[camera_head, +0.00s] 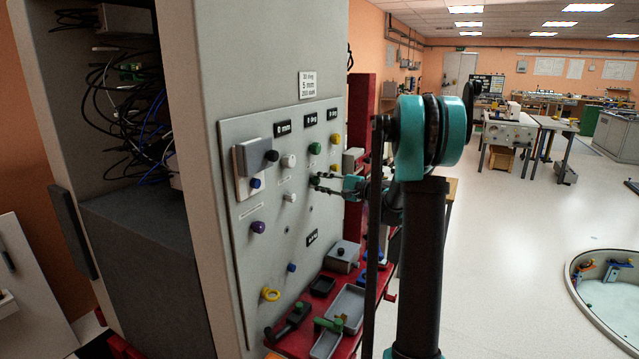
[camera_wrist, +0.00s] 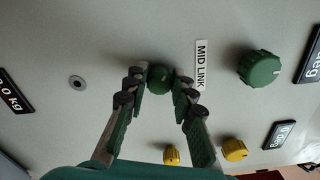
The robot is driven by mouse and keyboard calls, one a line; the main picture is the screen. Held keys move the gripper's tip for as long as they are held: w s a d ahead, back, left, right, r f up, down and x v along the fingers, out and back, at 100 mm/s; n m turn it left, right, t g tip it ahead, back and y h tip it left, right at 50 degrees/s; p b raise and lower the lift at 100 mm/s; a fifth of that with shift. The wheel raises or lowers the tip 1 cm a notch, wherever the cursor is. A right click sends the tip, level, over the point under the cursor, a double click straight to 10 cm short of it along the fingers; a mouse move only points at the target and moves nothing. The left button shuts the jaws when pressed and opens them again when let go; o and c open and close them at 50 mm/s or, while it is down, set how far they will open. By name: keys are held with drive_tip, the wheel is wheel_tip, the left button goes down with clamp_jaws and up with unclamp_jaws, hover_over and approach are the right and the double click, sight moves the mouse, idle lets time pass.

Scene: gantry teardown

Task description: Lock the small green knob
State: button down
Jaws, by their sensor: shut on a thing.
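The small green knob (camera_wrist: 160,78) sits on the grey panel below the "MID LINK" label (camera_wrist: 201,64) in the wrist view, where it shows between my fingertips. My gripper (camera_wrist: 158,86) is shut on this knob, one finger on each side. In the head view my gripper (camera_head: 322,183) reaches the panel (camera_head: 300,225) from the right, and its fingers hide most of the knob. A larger green knob (camera_wrist: 259,68) is to the right in the wrist view; it also shows higher on the panel in the head view (camera_head: 314,149).
Two yellow knobs (camera_wrist: 234,149) (camera_wrist: 171,155) are close to my right finger. White knobs (camera_head: 289,161), a purple knob (camera_head: 258,227) and a grey box (camera_head: 253,158) are on the panel's left. A red bench (camera_head: 285,344) with trays stands below. Open floor lies to the right.

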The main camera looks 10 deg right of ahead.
drive_tip(key=n, duration=0.7)
drive_tip(key=shift+f, duration=0.15)
idle(0.4)
drive_tip(key=c, duration=1.3)
unclamp_jaws()
drive_tip(key=shift+o, duration=0.2)
drive_tip(key=v, duration=1.2)
